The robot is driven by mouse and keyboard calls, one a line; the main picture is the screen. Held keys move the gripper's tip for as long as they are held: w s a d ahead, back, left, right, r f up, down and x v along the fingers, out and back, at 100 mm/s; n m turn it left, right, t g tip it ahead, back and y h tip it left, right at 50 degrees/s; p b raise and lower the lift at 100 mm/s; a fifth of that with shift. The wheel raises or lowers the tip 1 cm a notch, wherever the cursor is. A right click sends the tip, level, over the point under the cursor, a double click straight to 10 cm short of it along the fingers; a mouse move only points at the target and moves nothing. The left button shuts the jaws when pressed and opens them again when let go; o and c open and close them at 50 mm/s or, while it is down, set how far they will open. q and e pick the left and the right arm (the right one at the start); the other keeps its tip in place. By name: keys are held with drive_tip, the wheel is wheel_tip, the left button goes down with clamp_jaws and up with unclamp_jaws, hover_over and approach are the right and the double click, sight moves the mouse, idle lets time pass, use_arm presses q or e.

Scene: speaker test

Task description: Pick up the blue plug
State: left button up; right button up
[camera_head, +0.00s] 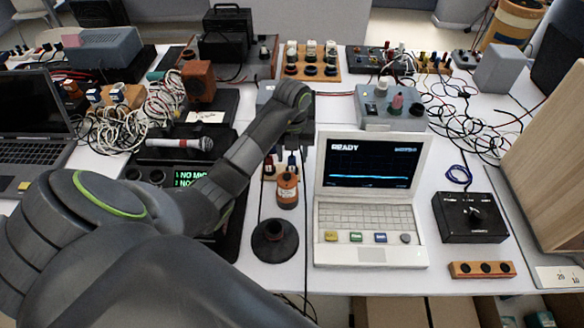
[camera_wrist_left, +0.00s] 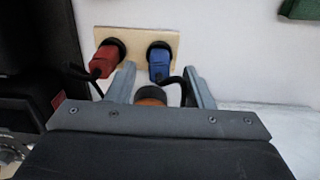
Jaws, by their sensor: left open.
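The blue plug (camera_wrist_left: 159,64) stands in a pale wooden board (camera_wrist_left: 134,37), with a black cable running from it. It also shows small in the head view (camera_head: 291,161), below my left gripper (camera_head: 293,142). In the left wrist view, my left gripper (camera_wrist_left: 160,72) is open, with one finger on each side of the blue plug's line. I cannot tell whether either finger touches it. A red plug (camera_wrist_left: 106,59) stands to the left in the same board, outside the left finger. My right gripper is not in view.
An orange cylinder (camera_head: 287,190) stands close to the plugs, with a black round stand (camera_head: 275,240) in front. A white laptop-like device (camera_head: 370,215) is to the right. A microphone (camera_head: 180,144) lies left. Cables (camera_head: 460,115) crowd the back right.

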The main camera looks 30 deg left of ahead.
sight(292, 158)
use_arm(q)
drive_tip(key=shift+f, duration=1.55)
drive_tip(key=shift+c, duration=0.5)
clamp_jaws()
